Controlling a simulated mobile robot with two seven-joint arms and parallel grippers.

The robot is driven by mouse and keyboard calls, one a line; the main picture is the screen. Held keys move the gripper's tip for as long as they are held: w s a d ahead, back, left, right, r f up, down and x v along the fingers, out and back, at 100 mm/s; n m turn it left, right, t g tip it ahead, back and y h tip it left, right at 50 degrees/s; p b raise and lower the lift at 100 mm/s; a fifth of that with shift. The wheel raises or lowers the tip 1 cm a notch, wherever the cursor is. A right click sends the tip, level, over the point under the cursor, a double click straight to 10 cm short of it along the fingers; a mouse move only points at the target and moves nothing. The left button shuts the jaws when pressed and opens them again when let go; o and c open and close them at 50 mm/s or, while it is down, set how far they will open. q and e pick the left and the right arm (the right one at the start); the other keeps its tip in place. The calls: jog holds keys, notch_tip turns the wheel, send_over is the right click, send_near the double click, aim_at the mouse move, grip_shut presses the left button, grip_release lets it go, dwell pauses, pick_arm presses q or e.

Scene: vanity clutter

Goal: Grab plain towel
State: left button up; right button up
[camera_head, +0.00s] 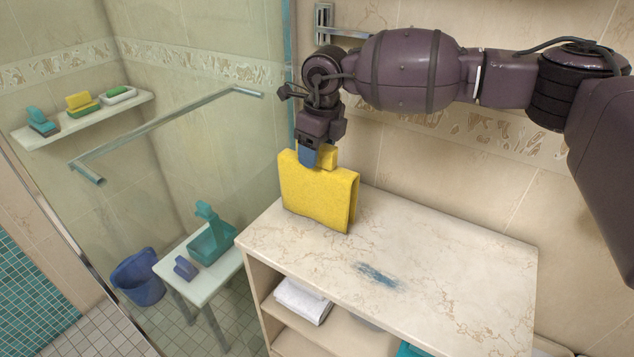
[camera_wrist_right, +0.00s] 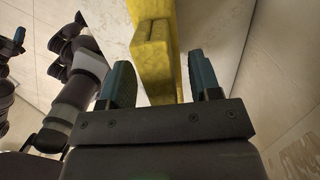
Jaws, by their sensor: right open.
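A plain yellow towel (camera_head: 318,192) stands folded on the back left part of the marble-topped cabinet. My right gripper (camera_head: 318,155) is over its top edge, pointing down. In the right wrist view, the gripper's blue fingers (camera_wrist_right: 160,85) are apart, with the raised end of the yellow towel (camera_wrist_right: 155,52) between them. A gap shows on the right side, and the fingers are not closed on it. A white folded towel (camera_head: 303,300) lies on the shelf inside the cabinet.
The marble top (camera_head: 450,270) is clear apart from a blue-grey smear (camera_head: 378,275). A glass shower wall with a metal bar (camera_head: 165,130) stands to the left. Behind it are a small white table (camera_head: 215,285) with a teal bottle, and a blue bucket (camera_head: 138,278).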

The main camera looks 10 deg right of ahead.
jog(key=shift+c, duration=0.4)
grip_shut()
